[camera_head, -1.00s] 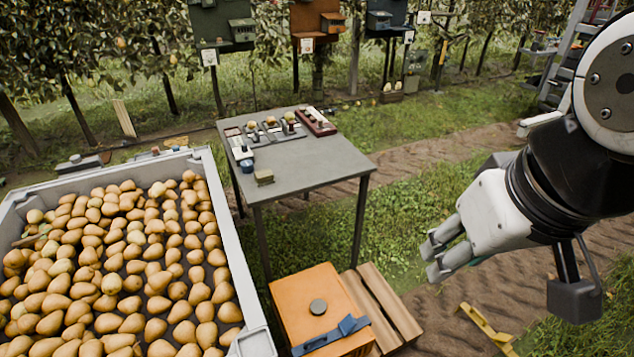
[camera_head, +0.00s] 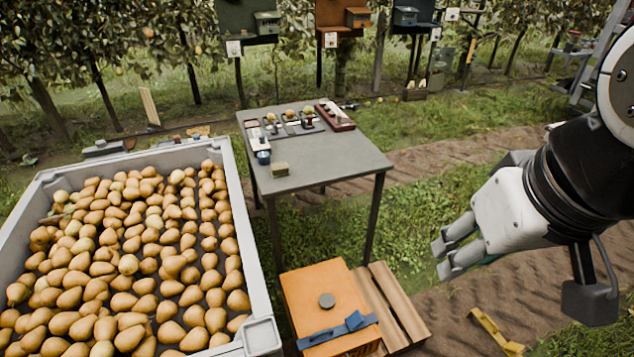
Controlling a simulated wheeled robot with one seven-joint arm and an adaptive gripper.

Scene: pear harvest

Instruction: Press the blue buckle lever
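A blue buckle lever (camera_head: 355,321) sits on a blue strap (camera_head: 326,337) along the front edge of an orange box (camera_head: 307,288).
A grey bin (camera_head: 249,262) full of pears fills the left. A grey table (camera_head: 335,162) with small items stands behind the box. Wooden slats (camera_head: 394,300) lie beside the box, and a yellow bracket (camera_head: 495,332) lies on the ground at the right.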

